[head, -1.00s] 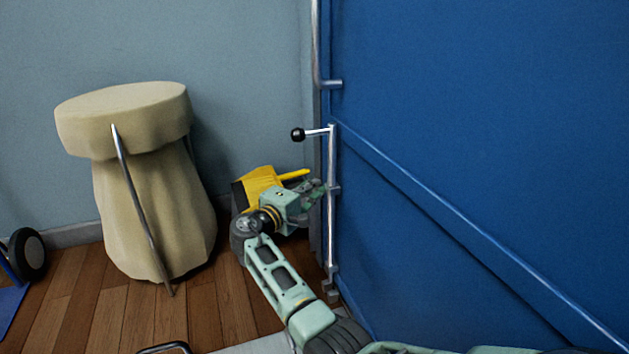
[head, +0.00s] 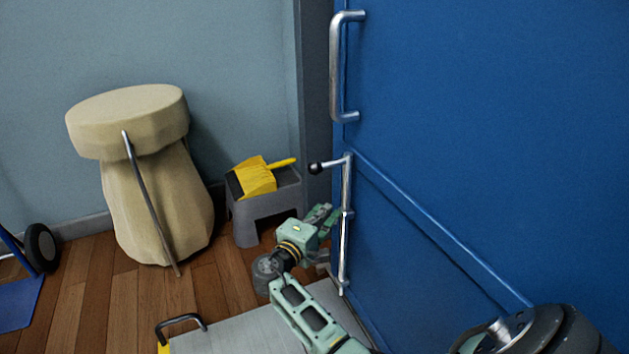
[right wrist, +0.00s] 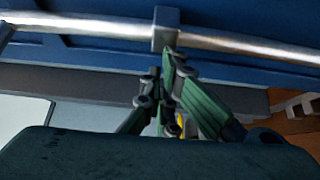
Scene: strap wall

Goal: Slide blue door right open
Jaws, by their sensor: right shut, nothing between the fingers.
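The blue door (head: 500,130) fills the right side of the head view. A silver pull handle (head: 337,75) is on its left edge. Below it is a vertical metal rod (head: 345,250) with a black-knobbed lever (head: 315,168) at the top. My right gripper (head: 332,212) is shut and empty, its fingertips beside the left of the rod at a bracket. In the right wrist view the closed fingertips (right wrist: 167,72) are close to the rod's square bracket (right wrist: 166,28); I cannot tell whether they touch. My left gripper is not in view.
A grey step stool (head: 245,222) carries a yellow dustpan (head: 257,181) left of the door. A beige sack-like bundle (head: 155,215) stands by the wall. A blue hand truck (head: 22,305) is far left. A light grey platform (head: 235,330) with a dark handle is at the bottom.

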